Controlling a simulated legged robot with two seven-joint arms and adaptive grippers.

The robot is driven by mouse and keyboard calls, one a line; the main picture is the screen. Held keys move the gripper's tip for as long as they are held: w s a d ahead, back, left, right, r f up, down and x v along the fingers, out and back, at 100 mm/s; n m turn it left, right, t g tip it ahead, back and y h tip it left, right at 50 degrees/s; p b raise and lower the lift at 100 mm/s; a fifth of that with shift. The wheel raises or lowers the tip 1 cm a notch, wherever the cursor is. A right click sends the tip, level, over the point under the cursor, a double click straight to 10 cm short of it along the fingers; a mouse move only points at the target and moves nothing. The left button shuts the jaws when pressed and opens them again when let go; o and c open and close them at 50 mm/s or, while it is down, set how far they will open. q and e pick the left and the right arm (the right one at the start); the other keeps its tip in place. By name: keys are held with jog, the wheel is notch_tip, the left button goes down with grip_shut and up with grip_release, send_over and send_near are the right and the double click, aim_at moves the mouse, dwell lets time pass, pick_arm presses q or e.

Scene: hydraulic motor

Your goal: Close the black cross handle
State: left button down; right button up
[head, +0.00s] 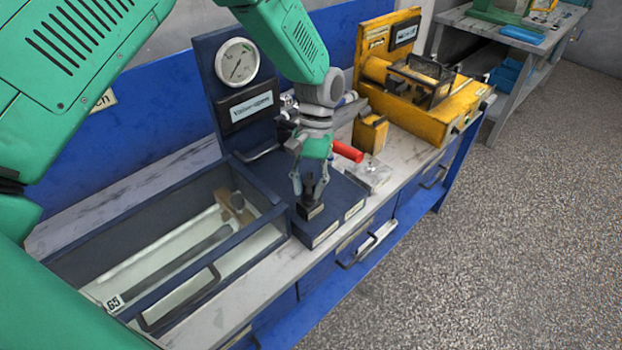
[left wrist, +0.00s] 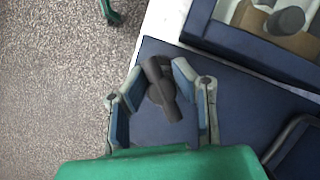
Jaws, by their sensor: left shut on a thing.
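The black cross handle (head: 309,186) stands on a small dark block on top of the dark blue unit, in front of the gauge panel. In the left wrist view the cross handle (left wrist: 160,90) shows from above, with its bars lying at a slant to the gripper. My left gripper (head: 309,188) comes down from above and is shut on the handle. In the left wrist view its two fingers (left wrist: 158,84) stand on either side of the handle.
A glass-topped case (head: 262,205) lies left of the handle. A panel with a round gauge (head: 237,62) rises behind. A red cylinder (head: 347,151) and a yellow machine (head: 420,105) are to the right. Open floor (head: 480,240) lies in front of the bench.

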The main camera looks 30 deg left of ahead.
pick_arm(q)
jog(key=m, duration=0.1)
jog(key=m+y+p, duration=0.1)
jog(key=m, duration=0.1)
jog(key=w+m, duration=0.1)
jog(key=shift+a+r+m+t+y+p, duration=0.25)
jog(key=shift+m+t+y+p, duration=0.05)
jog(key=shift+y+p, duration=0.1)
jog(key=shift+w+m+t+y+p, duration=0.1)
jog(key=shift+m+t+y+p, duration=0.4)
jog(key=shift+m, duration=1.8)
jog(key=shift+f, duration=0.1)
jog(key=shift+w+d+g+y, duration=0.1)
jog(key=shift+d+g+y, duration=0.05)
jog(key=shift+g+y, duration=0.15)
jog(key=c, duration=1.3)
grip_release()
jog(key=shift+f, duration=0.2)
